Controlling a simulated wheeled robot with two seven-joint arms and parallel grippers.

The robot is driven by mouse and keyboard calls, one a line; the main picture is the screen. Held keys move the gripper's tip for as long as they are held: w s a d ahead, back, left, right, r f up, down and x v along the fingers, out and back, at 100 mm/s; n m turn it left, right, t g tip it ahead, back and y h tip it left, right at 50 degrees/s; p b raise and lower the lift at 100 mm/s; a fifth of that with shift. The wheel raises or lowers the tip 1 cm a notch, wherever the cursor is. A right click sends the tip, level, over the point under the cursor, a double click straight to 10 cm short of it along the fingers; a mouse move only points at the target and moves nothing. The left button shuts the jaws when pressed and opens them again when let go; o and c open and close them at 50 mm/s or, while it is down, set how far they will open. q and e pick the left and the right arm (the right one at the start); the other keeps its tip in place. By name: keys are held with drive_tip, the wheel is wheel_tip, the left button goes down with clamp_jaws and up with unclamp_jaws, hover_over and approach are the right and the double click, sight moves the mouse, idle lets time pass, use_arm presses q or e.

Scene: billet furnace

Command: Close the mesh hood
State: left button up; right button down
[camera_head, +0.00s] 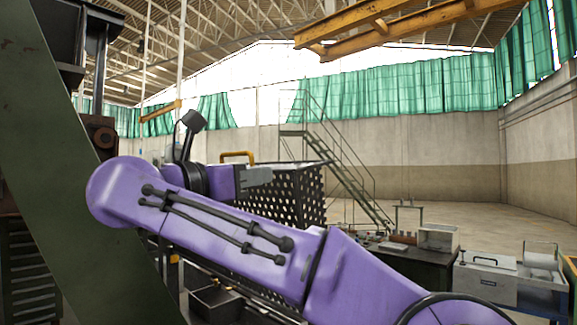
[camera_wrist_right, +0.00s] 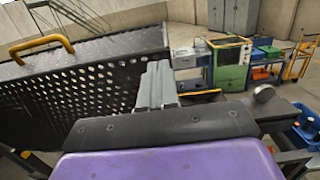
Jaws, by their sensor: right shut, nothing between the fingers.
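The mesh hood (camera_head: 311,190) is a black perforated cover with a yellow handle (camera_head: 237,157) at its upper left; it stands beyond my right arm, which hides part of it. My right gripper (camera_head: 262,178) is shut and empty, in front of the hood's upper part and below and right of the handle. In the right wrist view, the gripper's grey fingers (camera_wrist_right: 158,84) overlap the right end of the perforated hood (camera_wrist_right: 75,100). The yellow handle (camera_wrist_right: 40,47) is apart from them at upper left. Touch between fingers and hood cannot be told. My left gripper is not in view.
A green machine frame (camera_head: 60,190) fills the left side. A dark bench (camera_head: 415,262) and a light box (camera_head: 487,275) stand at right, with metal stairs (camera_head: 350,185) behind. In the right wrist view, a green cabinet (camera_wrist_right: 229,65) stands beyond the fingers.

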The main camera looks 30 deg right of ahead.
sight(293, 170)
drive_tip(key=p+x, duration=0.2)
drive_tip(key=x, duration=0.4)
drive_tip(key=shift+r, duration=0.15)
drive_tip(key=shift+w+d+p, duration=0.15)
drive_tip(key=shift+d+p, duration=0.2)
drive_tip(key=shift+d, duration=0.35)
drive_tip(key=shift+d, duration=0.15)
